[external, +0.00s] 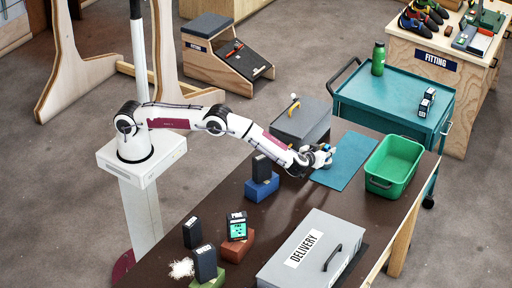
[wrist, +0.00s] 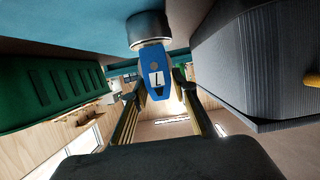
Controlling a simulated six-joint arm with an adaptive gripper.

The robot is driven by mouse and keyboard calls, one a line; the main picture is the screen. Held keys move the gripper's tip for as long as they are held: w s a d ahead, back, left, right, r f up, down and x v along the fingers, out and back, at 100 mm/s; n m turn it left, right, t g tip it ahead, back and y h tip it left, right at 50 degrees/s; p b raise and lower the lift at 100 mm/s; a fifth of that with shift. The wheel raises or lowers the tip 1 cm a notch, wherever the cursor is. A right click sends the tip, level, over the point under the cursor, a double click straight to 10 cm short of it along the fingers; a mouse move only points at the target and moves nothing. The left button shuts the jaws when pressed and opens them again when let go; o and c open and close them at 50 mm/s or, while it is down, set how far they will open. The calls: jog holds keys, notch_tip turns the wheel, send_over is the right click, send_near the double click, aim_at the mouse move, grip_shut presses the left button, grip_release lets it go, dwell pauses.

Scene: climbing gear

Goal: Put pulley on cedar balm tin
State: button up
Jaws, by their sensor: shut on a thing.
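A round tin with a silver rim and dark side (wrist: 149,27), likely the cedar balm tin, is right against the pulley's far end, on the teal mat side. I cannot tell whether they touch. In the external view my gripper (external: 322,157) is low at the left edge of the teal mat (external: 345,161); the tin is not clear there.
A grey ribbed box (external: 301,120) stands close to my gripper, and a green bin (external: 394,163) stands right of the mat. A blue block with a black box (external: 261,168), other boxes and the grey delivery case (external: 312,255) are nearer. The mat's right part is clear.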

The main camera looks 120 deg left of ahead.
jog(key=shift+f, duration=0.1)
jog(key=o, duration=1.1)
jog(key=shift+v, duration=0.8)
jog(key=v, duration=1)
jog(key=shift+d, duration=0.2)
jog(key=shift+r, duration=0.2)
